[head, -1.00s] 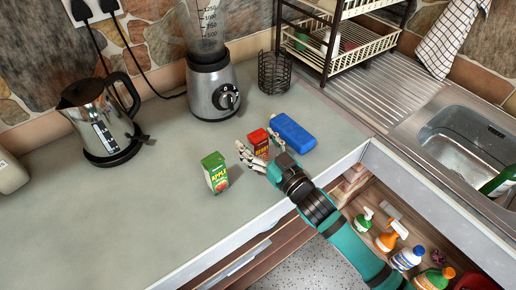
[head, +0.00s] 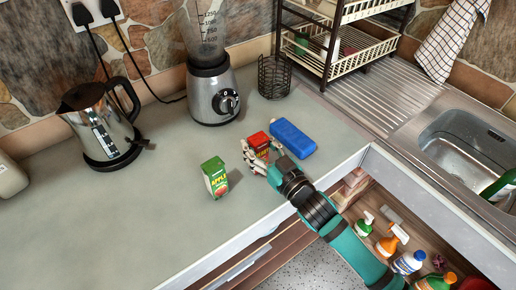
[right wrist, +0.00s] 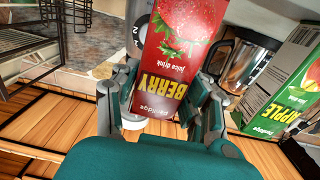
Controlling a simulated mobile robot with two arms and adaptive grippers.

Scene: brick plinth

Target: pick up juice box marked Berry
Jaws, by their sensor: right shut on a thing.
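The red Berry juice box (head: 258,142) is upright at the counter's middle, between the fingers of my right gripper (head: 257,157). In the right wrist view the Berry box (right wrist: 180,50) shows upside down, with its label facing the camera. My right gripper (right wrist: 163,108) is shut on its sides. I cannot tell whether the box is clear of the counter. The green Apple juice box (head: 215,178) stands to the left, apart from the gripper; it also shows in the right wrist view (right wrist: 285,90). My left gripper is not in view.
A blue box-like thing (head: 293,138) lies close to the right of the Berry box. A blender (head: 212,92), a wire holder (head: 274,75) and a kettle (head: 100,122) stand behind. An open drawer (head: 350,196) with several bottles is at the right.

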